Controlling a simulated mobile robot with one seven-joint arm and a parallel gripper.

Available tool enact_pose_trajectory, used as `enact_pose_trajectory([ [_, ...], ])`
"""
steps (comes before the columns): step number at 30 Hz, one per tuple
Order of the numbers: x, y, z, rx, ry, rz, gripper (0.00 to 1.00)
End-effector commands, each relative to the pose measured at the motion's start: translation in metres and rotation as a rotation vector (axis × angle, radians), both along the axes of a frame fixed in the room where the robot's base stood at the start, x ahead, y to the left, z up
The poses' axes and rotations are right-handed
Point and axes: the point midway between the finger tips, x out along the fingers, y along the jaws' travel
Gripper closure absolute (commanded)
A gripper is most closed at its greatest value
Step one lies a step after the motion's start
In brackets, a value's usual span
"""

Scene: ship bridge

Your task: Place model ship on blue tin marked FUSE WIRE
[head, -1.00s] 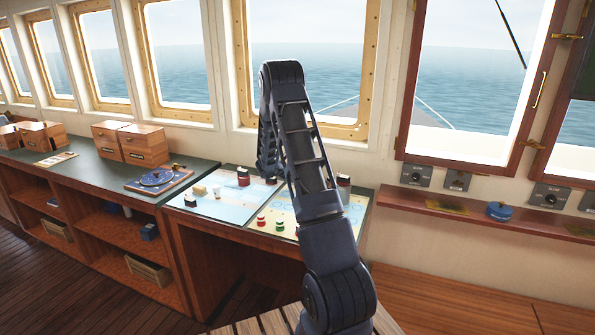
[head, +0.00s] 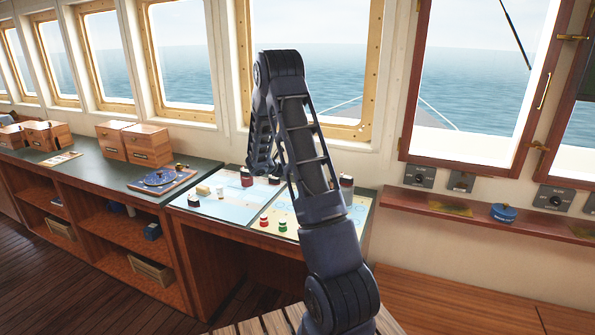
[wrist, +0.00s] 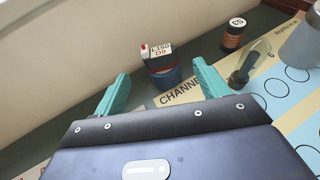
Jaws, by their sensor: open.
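My gripper (wrist: 160,72) is open, with its two teal fingers apart. Beyond and between the fingertips stands a small boxy piece (wrist: 162,62) with a white lettered top, a red and dark middle and a blue lower part. It may be the model ship, but I cannot tell for sure. It looks apart from the fingers. In the head view my arm hides the gripper, over the chart table. A round blue tin (head: 503,213) sits on the wooden shelf at the right. Its marking is too small to read.
Charts (head: 225,203) carry small red and green pieces (head: 264,222) and dark-topped pieces. In the wrist view a dark banded cylinder (wrist: 233,35) and a grey cylinder (wrist: 300,42) stand to the right. The shelf (head: 440,214) runs under the window, with wall switches above.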

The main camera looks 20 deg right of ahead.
Motion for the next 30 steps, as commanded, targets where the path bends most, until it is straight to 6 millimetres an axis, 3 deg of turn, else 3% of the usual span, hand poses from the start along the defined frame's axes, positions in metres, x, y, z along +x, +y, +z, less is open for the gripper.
enact_pose_trajectory([
  [3, -0.007, 0.018, 0.009, 0.001, 0.000, 0.002, 0.26],
  [9, -0.015, 0.037, 0.017, 0.000, 0.000, 0.000, 0.26],
  [14, -0.021, 0.041, 0.024, 0.010, -0.012, -0.012, 0.26],
  [17, -0.034, 0.039, 0.039, 0.045, -0.046, -0.053, 0.26],
  [30, -0.149, 0.036, 0.130, 0.355, -0.329, -0.397, 0.26],
])
